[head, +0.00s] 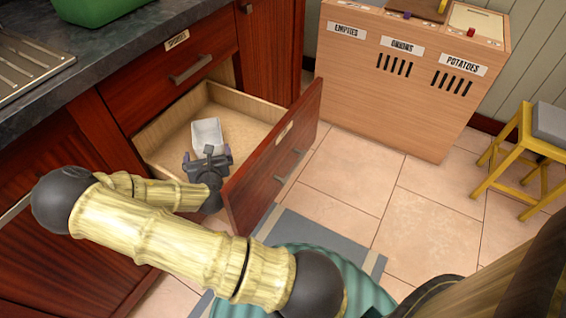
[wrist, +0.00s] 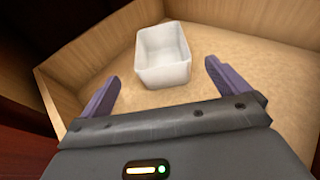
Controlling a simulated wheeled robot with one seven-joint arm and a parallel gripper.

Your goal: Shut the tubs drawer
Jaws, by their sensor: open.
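The tubs drawer (head: 271,163) is pulled well out below a closed upper drawer, with a red-brown front that carries a handle (head: 289,166) and a pale label. A white rectangular tub (head: 207,134) stands on the drawer floor; it also shows in the wrist view (wrist: 163,55). My gripper (head: 207,155) is over the drawer's inside, near the tub. In the wrist view my gripper (wrist: 158,82) has its two purple fingers wide apart with nothing between them. The tub lies just beyond the fingertips, apart from them. My arm crosses in front of the drawer's near side and hides part of it.
A closed drawer (head: 189,68) sits above, under a dark counter (head: 100,45). A wooden bin cabinet (head: 400,75) stands beyond at the right. A yellow stool (head: 527,145) is at the far right. Tiled floor (head: 425,205) is clear between, with a mat (head: 318,240) before the drawer.

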